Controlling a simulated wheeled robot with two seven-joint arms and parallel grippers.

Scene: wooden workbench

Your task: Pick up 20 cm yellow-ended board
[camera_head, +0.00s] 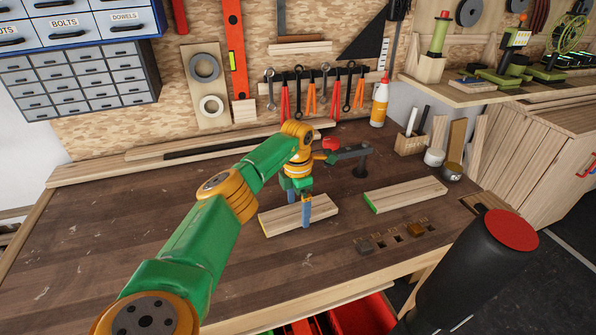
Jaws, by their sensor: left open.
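The yellow-ended board (280,219) lies flat on the workbench near the middle, its yellow end at the left. My left gripper (299,208) is open directly over it, pointing down. One blue finger shows against the board's near side and the other at its far side. Whether either finger touches the wood cannot be told. A similar board with a green end (406,194) lies apart to the right. My right gripper does not show.
Small blocks and slots (398,236) are near the front edge. A tin (451,172) and a holder (410,144) stand at the right. The bench's left part (110,230) is clear.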

